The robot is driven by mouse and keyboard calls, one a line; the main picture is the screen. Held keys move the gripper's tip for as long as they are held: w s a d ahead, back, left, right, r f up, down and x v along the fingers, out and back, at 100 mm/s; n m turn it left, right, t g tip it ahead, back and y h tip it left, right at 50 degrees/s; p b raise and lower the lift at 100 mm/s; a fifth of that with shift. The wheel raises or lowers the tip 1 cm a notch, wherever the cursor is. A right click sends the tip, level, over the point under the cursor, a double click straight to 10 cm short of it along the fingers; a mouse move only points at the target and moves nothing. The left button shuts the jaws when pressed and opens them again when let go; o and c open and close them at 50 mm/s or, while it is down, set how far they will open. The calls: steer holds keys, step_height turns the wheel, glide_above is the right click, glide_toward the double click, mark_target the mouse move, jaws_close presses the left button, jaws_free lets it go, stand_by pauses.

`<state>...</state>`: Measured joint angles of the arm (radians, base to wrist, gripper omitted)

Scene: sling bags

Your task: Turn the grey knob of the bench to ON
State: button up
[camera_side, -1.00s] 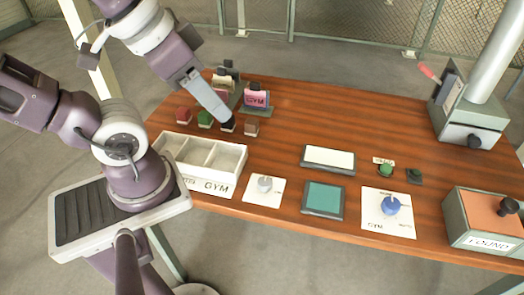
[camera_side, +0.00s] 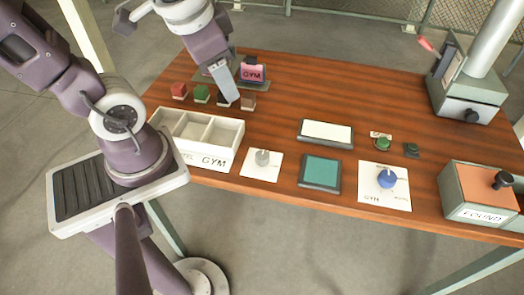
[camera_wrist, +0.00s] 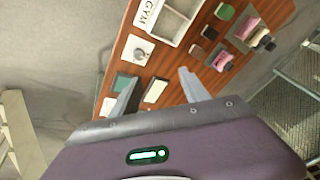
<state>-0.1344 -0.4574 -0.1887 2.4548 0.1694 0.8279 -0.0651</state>
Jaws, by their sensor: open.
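The grey knob (camera_side: 262,157) stands on a white plate (camera_side: 255,173) at the front edge of the wooden bench (camera_side: 310,98), just right of the white tray. Marks on this plate are too small to read. The knob (camera_wrist: 140,54) and its plate (camera_wrist: 137,40) also show in the wrist view, up and left of my fingers. My gripper (camera_side: 224,98) is above the back left of the bench, behind the tray and well away from the knob. In the wrist view my gripper (camera_wrist: 155,84) is open, with nothing between its fingers.
The divided GYM tray (camera_side: 222,156) lies left of the knob. Several small blocks and a pink GYM bag (camera_side: 252,73) are near my gripper. A teal pad (camera_side: 320,172), a white panel (camera_side: 326,132), a blue knob (camera_side: 386,178) and the FOUND box (camera_side: 482,198) lie to the right.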

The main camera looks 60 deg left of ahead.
steer(key=w+a+f+m+g, duration=0.2)
steer(key=w+f+m+g, duration=0.15)
steer(key=f, duration=0.35)
steer(key=m+h, duration=0.2)
glide_above(262, 155)
step_height(262, 155, down, 8)
steer(key=shift+a+f, duration=0.1)
steer(key=shift+f, duration=0.1)
step_height(262, 155, down, 7)
steer(key=shift+f, duration=0.1)
jaws_close()
